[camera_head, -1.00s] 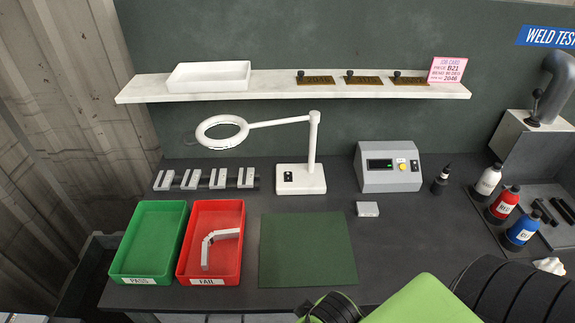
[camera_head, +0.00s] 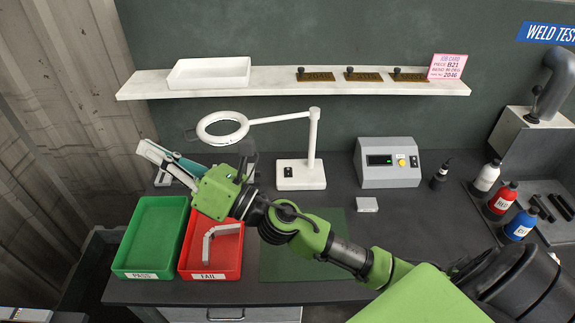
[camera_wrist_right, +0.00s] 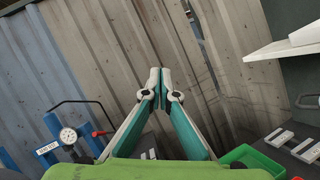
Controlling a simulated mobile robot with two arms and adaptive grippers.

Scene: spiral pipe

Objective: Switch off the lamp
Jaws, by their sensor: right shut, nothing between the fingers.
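The white ring lamp (camera_head: 313,140) stands on the bench, its round head (camera_head: 222,128) reaching left on a jointed arm. Its white base (camera_head: 301,175) carries a small black switch (camera_head: 288,171). The switch's state is too small to tell. My right gripper (camera_head: 146,150) is left of the lamp base, above the row of grey blocks, pointing left away from the lamp. Its fingertips (camera_wrist_right: 158,78) meet in the right wrist view, with nothing between them. My left gripper is not in view.
A green PASS tray (camera_head: 153,237) and a red FAIL tray (camera_head: 197,262) holding a bent grey piece lie below my right arm. A grey control box (camera_head: 389,164) stands right of the lamp. A white shelf (camera_head: 290,84) hangs above. Bottles stand at the right.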

